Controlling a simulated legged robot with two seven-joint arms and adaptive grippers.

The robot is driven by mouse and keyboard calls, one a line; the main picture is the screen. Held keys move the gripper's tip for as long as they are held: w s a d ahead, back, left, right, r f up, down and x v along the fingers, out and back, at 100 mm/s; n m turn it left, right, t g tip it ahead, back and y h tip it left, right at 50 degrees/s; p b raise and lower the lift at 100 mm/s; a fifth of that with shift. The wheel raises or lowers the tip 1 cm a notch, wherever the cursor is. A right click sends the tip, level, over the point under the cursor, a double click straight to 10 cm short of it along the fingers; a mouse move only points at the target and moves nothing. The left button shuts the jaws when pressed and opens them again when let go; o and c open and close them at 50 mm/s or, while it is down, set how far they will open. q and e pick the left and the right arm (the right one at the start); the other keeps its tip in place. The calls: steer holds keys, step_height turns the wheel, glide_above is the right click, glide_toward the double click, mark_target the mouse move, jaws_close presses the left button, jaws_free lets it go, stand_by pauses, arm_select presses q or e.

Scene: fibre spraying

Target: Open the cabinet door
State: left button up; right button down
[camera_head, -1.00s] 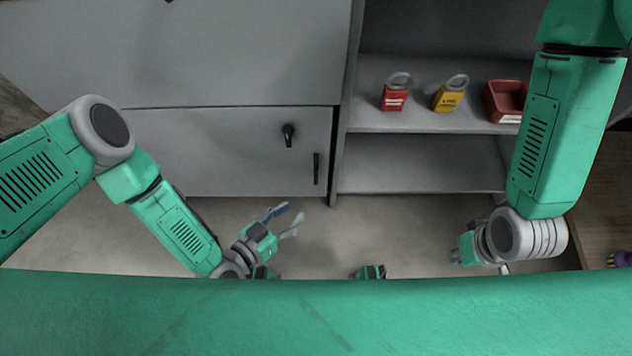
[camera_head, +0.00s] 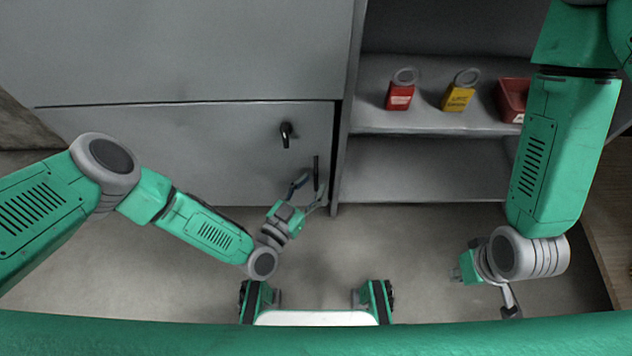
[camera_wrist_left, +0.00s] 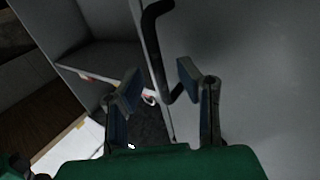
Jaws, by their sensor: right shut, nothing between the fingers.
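The grey cabinet door (camera_head: 200,150) is closed in the head view, with a dark vertical handle (camera_head: 316,174) near its right edge and a black lock lever (camera_head: 287,134) above and left of it. My left gripper (camera_head: 309,190) is open at the lower part of the handle. In the left wrist view, the black handle (camera_wrist_left: 155,50) runs down toward the gap between the open fingers (camera_wrist_left: 157,88). Contact cannot be told. My right gripper (camera_head: 459,273) is shut and empty, low on the right, away from the door.
To the right of the door, an open shelf (camera_head: 425,121) holds a red padlock (camera_head: 400,96), a yellow padlock (camera_head: 458,97) and a red bin (camera_head: 512,98). The floor (camera_head: 400,235) before the cabinet is clear. A brown wooden surface (camera_head: 609,215) lies at the far right.

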arm_select(q)
steer(key=shift+x, duration=1)
jaws_close()
